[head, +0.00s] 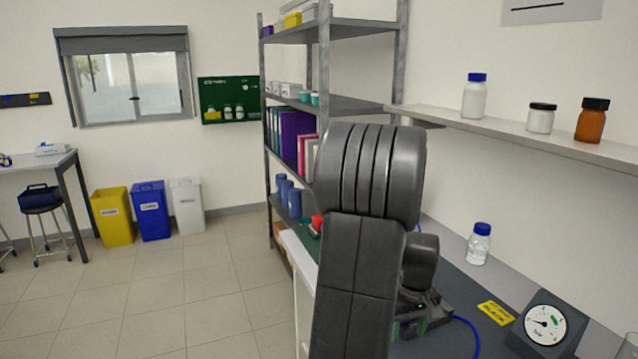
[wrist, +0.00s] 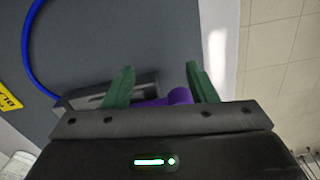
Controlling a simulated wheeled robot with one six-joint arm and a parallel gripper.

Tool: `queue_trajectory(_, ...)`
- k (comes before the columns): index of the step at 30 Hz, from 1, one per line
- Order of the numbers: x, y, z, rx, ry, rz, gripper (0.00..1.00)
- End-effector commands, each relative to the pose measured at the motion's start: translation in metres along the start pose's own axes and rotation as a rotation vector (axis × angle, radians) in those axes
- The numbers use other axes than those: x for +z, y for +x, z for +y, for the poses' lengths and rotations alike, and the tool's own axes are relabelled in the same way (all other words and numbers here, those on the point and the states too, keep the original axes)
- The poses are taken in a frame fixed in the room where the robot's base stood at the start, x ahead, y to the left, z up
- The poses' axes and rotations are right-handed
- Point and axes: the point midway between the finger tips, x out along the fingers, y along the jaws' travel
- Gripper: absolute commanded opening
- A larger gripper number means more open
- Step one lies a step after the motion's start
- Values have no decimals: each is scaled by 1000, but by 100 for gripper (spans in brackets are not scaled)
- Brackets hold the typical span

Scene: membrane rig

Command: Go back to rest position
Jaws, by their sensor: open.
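My gripper (wrist: 160,76) shows in the wrist view with its two green fingers apart. A purple part (wrist: 178,97) shows between and beyond the fingers. A grey metal block (wrist: 92,94) lies beside it on the dark bench top, partly hidden by the left finger and gripper body. I cannot tell whether the fingers touch the purple part. A dark device (head: 432,307) shows partly behind the arm.
A blue tube (head: 474,338), a yellow label (head: 496,313), a pressure gauge (head: 545,324) and a blue-capped bottle (head: 478,246) are on the bench at right. A wall shelf (head: 520,134) holds bottles. A grey rack (head: 325,70) stands behind my arm.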

Motion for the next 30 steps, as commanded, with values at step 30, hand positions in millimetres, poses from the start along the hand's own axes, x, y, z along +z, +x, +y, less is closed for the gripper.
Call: queue_trajectory(30,23,-1,50,-1,-706,0,52)
